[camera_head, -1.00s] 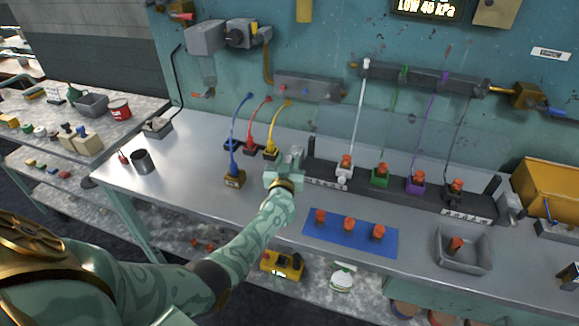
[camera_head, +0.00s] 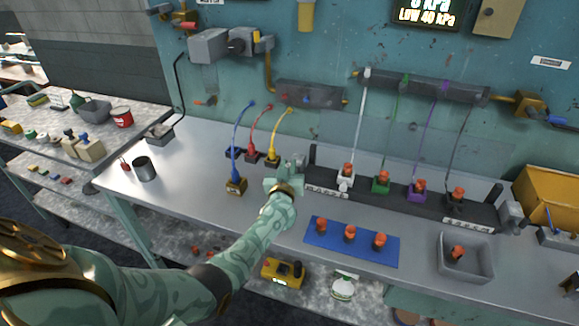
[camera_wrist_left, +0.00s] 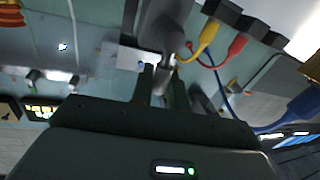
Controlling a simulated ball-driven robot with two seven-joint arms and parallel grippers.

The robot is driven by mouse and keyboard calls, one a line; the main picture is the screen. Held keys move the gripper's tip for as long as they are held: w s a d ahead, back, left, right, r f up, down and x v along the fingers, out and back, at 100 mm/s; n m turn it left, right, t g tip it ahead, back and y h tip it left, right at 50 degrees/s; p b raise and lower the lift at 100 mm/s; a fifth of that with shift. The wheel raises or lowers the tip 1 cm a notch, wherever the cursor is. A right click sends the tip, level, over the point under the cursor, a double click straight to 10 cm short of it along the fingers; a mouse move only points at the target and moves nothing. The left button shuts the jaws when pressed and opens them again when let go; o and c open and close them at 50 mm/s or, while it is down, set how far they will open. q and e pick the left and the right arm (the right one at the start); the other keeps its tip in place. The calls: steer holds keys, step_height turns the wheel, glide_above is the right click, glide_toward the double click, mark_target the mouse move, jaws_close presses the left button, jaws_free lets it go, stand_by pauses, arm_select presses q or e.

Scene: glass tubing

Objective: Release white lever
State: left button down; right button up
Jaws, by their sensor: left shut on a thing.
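My left gripper (camera_head: 297,168) is at the left end of the dark rack (camera_head: 400,200) on the bench, beside the white block (camera_head: 345,181) with an orange-red top and a white tube. In the left wrist view its fingers (camera_wrist_left: 162,88) are closed around a pale grey piece (camera_wrist_left: 162,76) below a rounded grey body (camera_wrist_left: 165,28). I cannot clearly tell whether this piece is the white lever, as the hand hides it in the head view. My right gripper is not in view.
Green (camera_head: 381,184), purple (camera_head: 416,191) and black (camera_head: 455,198) blocks follow along the rack. A blue mat (camera_head: 330,246) with orange-topped pieces and a grey tray (camera_head: 468,270) lie in front. Blue, red and yellow cables stand left of the hand.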

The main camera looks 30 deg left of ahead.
arm_select(q)
steer(key=n, duration=0.2)
steer(key=a+n, duration=0.1)
steer(key=a+f+n+g+h+p, duration=0.1)
steer(key=n, duration=0.1)
steer(key=shift+s+a+n, duration=0.1)
steer(key=shift+s+n, duration=0.2)
steer(key=shift+s+a+f+n+h, duration=0.1)
steer(key=shift+a+f+n+h, duration=0.15)
steer(key=shift+n, duration=0.35)
steer(key=shift+a+f+n+h, duration=0.15)
steer(key=shift+f+n, duration=0.05)
steer(key=shift+n, duration=0.4)
steer(key=n, duration=0.1)
steer(key=f+n+h+b, duration=0.1)
steer(key=n, duration=0.1)
steer(key=shift+s+a+f, duration=0.1)
steer(key=shift+a+f, duration=0.15)
steer(key=shift+a, duration=0.1)
steer(key=shift+a+f+n+h+b, duration=0.15)
steer(key=shift+f+n+h+b, duration=0.35)
steer(key=shift+n+b, duration=0.65)
steer(key=shift+f+n+b, duration=0.3)
steer(key=shift+n, duration=0.35)
